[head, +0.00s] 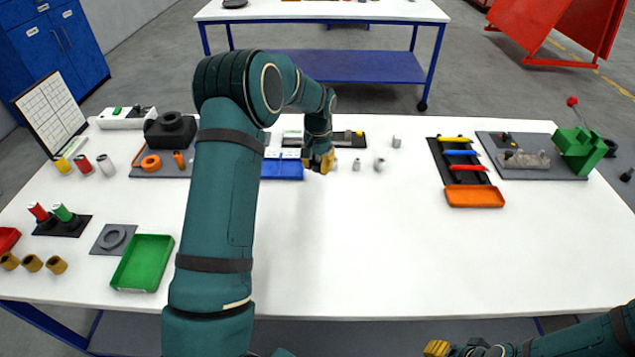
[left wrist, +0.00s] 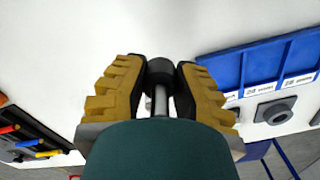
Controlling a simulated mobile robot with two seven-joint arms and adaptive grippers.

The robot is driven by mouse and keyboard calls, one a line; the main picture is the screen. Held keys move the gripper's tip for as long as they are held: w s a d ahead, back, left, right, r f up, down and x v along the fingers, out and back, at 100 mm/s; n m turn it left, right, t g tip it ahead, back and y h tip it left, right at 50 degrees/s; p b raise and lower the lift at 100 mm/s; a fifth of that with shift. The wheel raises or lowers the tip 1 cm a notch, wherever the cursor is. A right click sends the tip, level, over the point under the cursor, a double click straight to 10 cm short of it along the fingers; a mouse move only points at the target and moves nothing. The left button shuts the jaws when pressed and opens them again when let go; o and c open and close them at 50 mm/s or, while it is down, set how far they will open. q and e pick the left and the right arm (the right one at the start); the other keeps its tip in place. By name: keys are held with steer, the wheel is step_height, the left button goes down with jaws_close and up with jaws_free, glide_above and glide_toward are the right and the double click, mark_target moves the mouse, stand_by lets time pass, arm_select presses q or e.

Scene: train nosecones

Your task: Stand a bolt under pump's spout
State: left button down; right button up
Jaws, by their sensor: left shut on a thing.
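My left gripper (head: 318,162) is over the back middle of the white table. In the left wrist view its yellow fingers (left wrist: 160,88) are shut on a bolt (left wrist: 160,75) with a dark grey head and a bright metal shank. In the head view the held bolt is too small to make out. Several small grey metal pieces, one of them (head: 379,164) near the gripper, stand to its right. A green device (head: 580,150) with a red-knobbed lever stands at the right edge; it may be the pump, but its spout is not clear. My right gripper (head: 437,348) shows only partly at the bottom.
A blue tray (head: 282,170) lies beside the left gripper. A grey board (head: 512,172) and an orange tray (head: 475,197) with a dark rack of coloured rods lie at right. A green tray (head: 143,263) lies at left. The table's middle front is clear.

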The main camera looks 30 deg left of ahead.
mark_target(317, 192)
arm_select(q)
steer(key=shift+f+b, duration=0.3)
steer(key=shift+f, duration=4.05)
steer(key=shift+f, duration=0.1)
steer(key=c, duration=0.8)
jaws_free()
